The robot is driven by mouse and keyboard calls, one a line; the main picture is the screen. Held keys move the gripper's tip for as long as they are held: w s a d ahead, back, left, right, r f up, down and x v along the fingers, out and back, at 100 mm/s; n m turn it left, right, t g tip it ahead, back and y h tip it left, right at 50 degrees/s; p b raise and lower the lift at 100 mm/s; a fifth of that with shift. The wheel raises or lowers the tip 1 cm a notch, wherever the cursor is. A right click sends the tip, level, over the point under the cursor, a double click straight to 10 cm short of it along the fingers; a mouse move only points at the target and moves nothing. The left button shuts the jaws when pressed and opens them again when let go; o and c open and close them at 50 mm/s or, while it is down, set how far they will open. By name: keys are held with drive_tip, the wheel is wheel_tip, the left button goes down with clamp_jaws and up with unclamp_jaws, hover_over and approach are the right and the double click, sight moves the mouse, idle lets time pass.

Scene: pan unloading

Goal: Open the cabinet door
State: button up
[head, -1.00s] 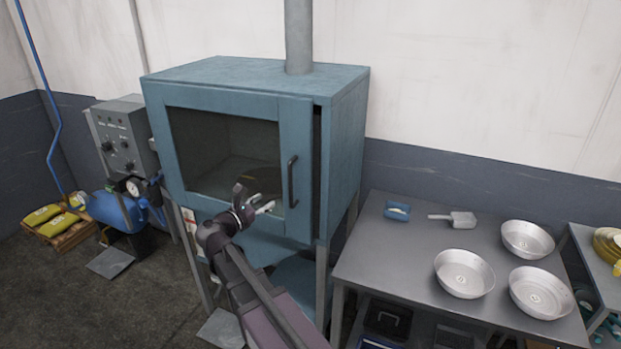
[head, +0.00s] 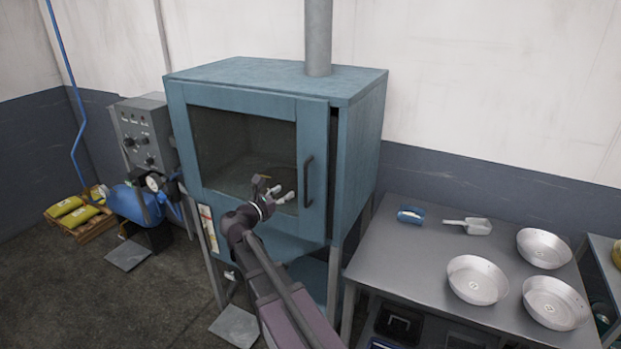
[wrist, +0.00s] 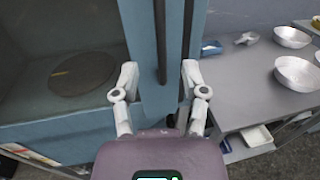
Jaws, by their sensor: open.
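The blue cabinet (head: 360,150) stands on legs against the wall. Its door (head: 313,150) has a large window and a dark vertical handle (head: 308,181) near its right edge. A dark gap runs along that edge; I cannot tell if the door is ajar. My gripper (head: 282,192) is open and empty in front of the door, left of the handle in the head view. In the wrist view my gripper's fingertips (wrist: 160,76) are spread, with the handle (wrist: 161,45) between them in the picture, beyond the tips. A dark round plate (wrist: 82,74) shows through the window.
A grey metal table (head: 400,260) stands close on the right, with several round pans (head: 478,279), a scoop (head: 467,226) and a small blue item (head: 411,215). A control box (head: 143,135) and blue tank (head: 130,197) stand left. Floor is open at front left.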

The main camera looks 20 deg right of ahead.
drive_tip(key=x, duration=1.1)
